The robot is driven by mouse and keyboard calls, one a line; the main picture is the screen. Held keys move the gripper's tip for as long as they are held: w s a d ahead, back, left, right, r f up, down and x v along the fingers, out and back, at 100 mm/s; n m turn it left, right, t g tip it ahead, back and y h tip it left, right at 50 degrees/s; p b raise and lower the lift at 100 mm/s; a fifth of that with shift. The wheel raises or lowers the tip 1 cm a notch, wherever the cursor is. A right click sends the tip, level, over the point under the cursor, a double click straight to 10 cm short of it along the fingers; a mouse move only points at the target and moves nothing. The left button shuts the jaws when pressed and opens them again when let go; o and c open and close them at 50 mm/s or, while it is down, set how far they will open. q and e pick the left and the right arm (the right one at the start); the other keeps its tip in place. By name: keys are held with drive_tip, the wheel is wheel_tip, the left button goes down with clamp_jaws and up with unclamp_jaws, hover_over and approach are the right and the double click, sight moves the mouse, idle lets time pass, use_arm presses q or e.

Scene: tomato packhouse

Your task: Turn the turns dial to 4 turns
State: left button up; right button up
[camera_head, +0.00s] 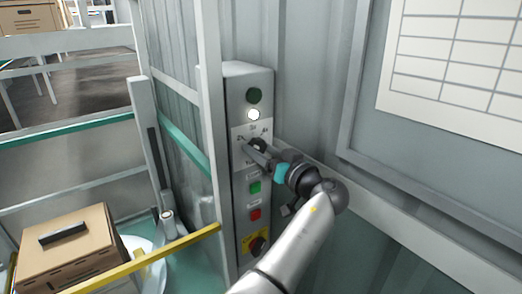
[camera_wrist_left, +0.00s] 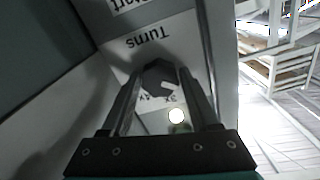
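The turns dial (camera_head: 257,146) is a dark knob on the front of a grey control box (camera_head: 247,80). In the left wrist view the dial (camera_wrist_left: 160,78) sits between my left gripper's fingertips, with no clear gap at its sides. A white mark on it points down toward the printed numbers, nearer the one that looks like 3x than the one beside it. The "Turns" label appears upside down there. My left gripper (camera_head: 259,155) reaches the dial from the lower right in the head view and hides part of its face. My right gripper is not in view.
The box also has a dark green lamp (camera_head: 254,95), a lit white lamp (camera_head: 254,114), a green button (camera_head: 255,187), a red button (camera_head: 255,214) and a knob on yellow (camera_head: 257,244). A carton (camera_head: 68,254) and yellow bar (camera_head: 150,256) are at lower left.

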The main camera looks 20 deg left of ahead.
use_arm(q)
clamp_jaws()
